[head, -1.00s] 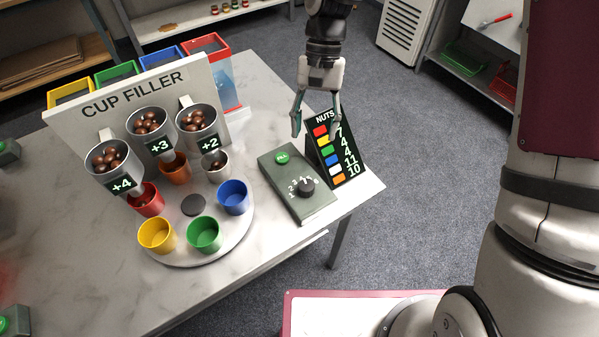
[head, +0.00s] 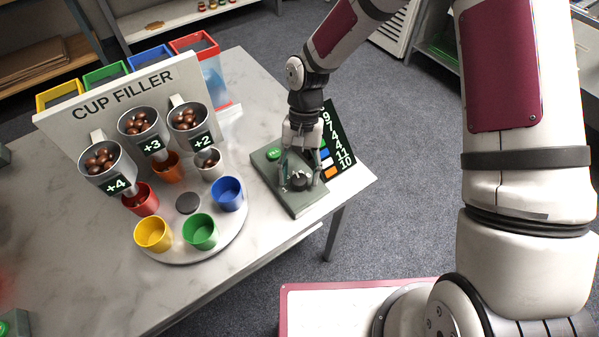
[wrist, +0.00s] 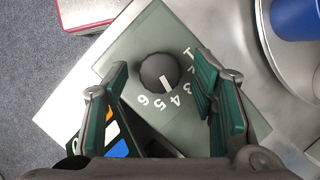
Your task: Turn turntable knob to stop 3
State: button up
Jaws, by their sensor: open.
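The dark round turntable knob (head: 300,182) sits on the grey-green control box (head: 297,202). In the wrist view the knob (wrist: 159,71) shows a white pointer line that appears to point near the 4, among numbers 1 to 6. The turntable (head: 190,250) carries red, orange, white, blue, green and yellow cups.
The cup filler panel (head: 140,85) with nut-filled scoops stands at the back left. A green button (head: 273,154) is on the box's far end. Bare table lies left of the turntable.

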jog(key=shift+s+f, duration=0.1)
jog(key=shift+f, duration=0.05)
jog(key=shift+c, duration=0.2)
jog(key=c, duration=1.1)
jog(key=shift+n, duration=0.3)
jog(key=n+h+b, duration=0.1)
jog(key=n, duration=0.1)
jog(key=shift+a+n, duration=0.1)
jog(key=shift+n, duration=0.2)
jog(key=shift+n+h+b, duration=0.5)
jog(key=shift+n, duration=0.7)
